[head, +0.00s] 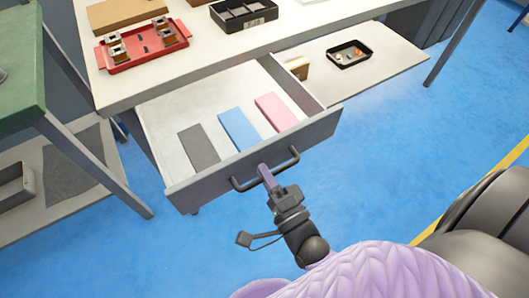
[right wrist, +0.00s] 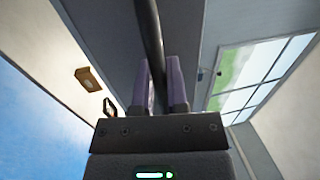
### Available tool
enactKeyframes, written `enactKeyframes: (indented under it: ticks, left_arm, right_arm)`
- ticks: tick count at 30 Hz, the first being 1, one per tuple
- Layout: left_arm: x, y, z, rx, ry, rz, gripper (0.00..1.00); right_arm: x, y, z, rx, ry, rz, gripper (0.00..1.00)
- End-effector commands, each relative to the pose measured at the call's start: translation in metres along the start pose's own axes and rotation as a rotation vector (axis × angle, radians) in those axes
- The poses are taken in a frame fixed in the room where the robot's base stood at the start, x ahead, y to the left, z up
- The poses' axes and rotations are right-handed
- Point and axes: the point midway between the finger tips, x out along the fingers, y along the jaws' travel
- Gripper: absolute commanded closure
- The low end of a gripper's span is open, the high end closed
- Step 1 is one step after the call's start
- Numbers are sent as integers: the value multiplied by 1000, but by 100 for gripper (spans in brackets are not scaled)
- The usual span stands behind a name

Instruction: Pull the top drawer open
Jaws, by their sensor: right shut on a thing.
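The top drawer (head: 180,117) under the white workbench is pulled out, and its inside shows. A grey block (head: 199,146), a blue block (head: 239,129) and a pink block (head: 275,112) lie in it. A dark bar handle (head: 238,186) runs along the middle of its grey front. My right gripper (head: 266,174) is at the handle and shut on it. In the right wrist view, the dark handle bar (right wrist: 149,40) passes between the two purple fingers (right wrist: 160,85). My left gripper is not in view.
On the benchtop are a red tray (head: 143,60) with metal parts, a black divided tray (head: 243,14) and a brown board (head: 125,12). A lower shelf at right holds a small black tray (head: 349,54). A green-topped table (head: 20,70) stands at left. Blue floor is clear before the drawer.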

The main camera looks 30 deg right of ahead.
Motion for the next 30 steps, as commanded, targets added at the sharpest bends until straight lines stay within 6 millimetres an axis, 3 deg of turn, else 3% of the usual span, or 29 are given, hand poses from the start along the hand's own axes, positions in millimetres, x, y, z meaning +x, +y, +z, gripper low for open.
enactKeyframes:
  ticks: [2,3,8,17,27,30]
  left_arm:
    - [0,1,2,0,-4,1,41]
    - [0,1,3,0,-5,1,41]
    - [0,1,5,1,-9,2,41]
    - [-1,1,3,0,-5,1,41]
    - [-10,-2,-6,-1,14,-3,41]
    - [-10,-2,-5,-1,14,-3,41]
  right_arm:
    - [0,1,0,0,-1,3,100]
    - [0,1,0,0,-1,3,81]
    - [0,1,0,0,-1,2,49]
    - [-4,0,0,0,-1,2,49]
    - [-81,0,0,-1,-1,5,49]
    - [-94,0,0,-1,-1,4,49]
